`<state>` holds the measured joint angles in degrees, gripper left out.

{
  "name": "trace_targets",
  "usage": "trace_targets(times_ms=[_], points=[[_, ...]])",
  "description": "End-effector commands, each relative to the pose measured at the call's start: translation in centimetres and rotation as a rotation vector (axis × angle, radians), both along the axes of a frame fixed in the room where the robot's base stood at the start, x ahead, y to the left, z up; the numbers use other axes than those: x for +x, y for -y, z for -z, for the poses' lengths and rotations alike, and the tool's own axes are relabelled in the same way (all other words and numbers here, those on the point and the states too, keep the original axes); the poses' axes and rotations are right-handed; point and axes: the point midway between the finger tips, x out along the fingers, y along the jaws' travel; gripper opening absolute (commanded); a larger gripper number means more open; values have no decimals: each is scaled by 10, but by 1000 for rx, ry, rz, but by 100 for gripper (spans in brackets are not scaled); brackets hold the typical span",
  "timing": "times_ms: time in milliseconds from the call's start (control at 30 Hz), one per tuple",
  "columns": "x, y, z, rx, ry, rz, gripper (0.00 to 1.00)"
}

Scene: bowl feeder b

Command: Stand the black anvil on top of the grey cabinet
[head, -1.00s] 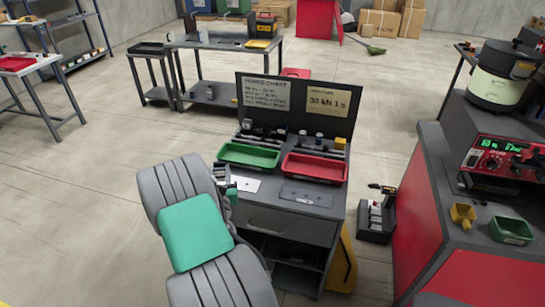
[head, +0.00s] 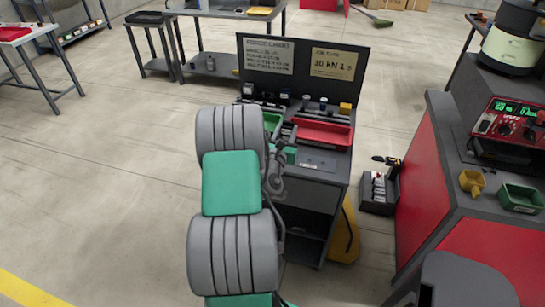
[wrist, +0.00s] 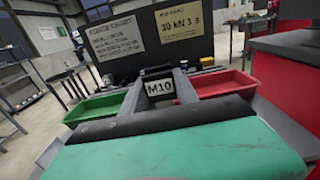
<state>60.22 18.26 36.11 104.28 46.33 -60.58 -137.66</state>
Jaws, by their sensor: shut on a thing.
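The grey cabinet (head: 316,198) stands ahead in the head view, with a dark back panel, a drawer and an open lower space. My gripper (wrist: 160,78) is shut on the black anvil (wrist: 160,100), a dark block with a white M10 label facing the wrist camera. In the head view my gripper (head: 284,135) is over the left part of the cabinet top, and my arm hides most of it and the anvil. Whether the anvil touches the top cannot be told.
A green tray (wrist: 92,108) and a red tray (wrist: 222,83) flank my gripper on the cabinet top. Small parts line its back. A dark caddy (head: 378,192) stands on the floor right of it, near a red-sided bench (head: 424,185).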

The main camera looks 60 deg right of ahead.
Motion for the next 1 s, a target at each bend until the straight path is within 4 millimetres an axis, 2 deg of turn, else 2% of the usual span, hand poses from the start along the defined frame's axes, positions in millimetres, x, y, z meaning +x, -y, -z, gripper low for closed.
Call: trace_targets(times_ms=[33, 100, 300, 467, 567, 700, 1000], points=[[15, 1, 18, -4, 4, -6, 0], [24, 3, 31, -3, 2, -3, 0], [48, 7, 55, -4, 3, -2, 0], [56, 8, 61, -2, 1, -1, 0], [63, 9, 74, -3, 1, -2, 0], [61, 9, 97, -1, 1, 0, 0], [61, 9, 94, -1, 0, 0, 0]])
